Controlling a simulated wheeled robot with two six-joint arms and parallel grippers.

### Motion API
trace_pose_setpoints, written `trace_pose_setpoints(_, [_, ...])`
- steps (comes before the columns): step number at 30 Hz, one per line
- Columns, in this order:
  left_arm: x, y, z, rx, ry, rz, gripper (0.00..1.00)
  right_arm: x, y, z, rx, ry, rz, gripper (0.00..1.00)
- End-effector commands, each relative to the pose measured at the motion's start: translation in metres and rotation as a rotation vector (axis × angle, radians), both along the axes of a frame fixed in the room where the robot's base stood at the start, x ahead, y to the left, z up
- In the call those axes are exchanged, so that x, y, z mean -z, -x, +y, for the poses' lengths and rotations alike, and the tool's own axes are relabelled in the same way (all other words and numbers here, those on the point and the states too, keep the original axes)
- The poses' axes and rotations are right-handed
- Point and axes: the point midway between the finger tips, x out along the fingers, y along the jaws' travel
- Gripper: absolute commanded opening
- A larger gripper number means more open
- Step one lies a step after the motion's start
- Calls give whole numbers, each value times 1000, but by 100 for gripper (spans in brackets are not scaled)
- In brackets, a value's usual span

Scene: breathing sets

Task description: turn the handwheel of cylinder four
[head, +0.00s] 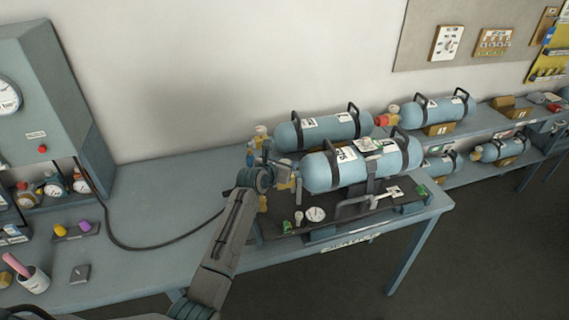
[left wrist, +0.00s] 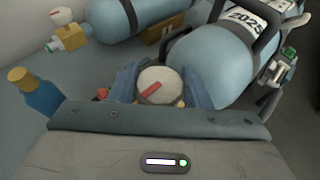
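A blue cylinder (head: 322,176) with black handles lies on a dark stand at the bench's right; its number is not readable. In the left wrist view the same cylinder (left wrist: 205,65) is at upper right, with a "2025" label. A round pale handwheel (left wrist: 158,88) with a red mark is at its near end. My left gripper (left wrist: 160,82) has one blue finger on each side of the handwheel, with no clear gap. In the head view my left gripper (head: 285,172) is at the cylinder's left end and hides the handwheel. My right gripper is not in view.
A second blue cylinder (head: 325,129) lies just behind, with its own pale handwheel (left wrist: 61,15). A blue fitting with a brass top (left wrist: 38,95) stands left of my gripper. A black hose (head: 150,247) crosses the bench. The bench's middle (head: 165,195) is mostly clear.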

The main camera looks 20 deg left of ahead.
Motion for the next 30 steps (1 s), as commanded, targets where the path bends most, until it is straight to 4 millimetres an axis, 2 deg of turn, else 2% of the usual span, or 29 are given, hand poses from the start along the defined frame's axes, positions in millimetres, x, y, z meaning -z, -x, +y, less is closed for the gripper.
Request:
trace_pose_setpoints(1, [0,0,0,0,0,0,30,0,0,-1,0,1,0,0])
trace_pose_setpoints(3, [0,0,0,0,0,0,21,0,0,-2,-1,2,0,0])
trace_pose_setpoints(14, [1,0,1,54,0,0,21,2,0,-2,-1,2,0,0])
trace_pose_setpoints(20, [1,0,2,173,0,1,21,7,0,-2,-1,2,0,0])
trace_pose_setpoints(30, [2,-1,2,484,-1,0,21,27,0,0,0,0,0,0])
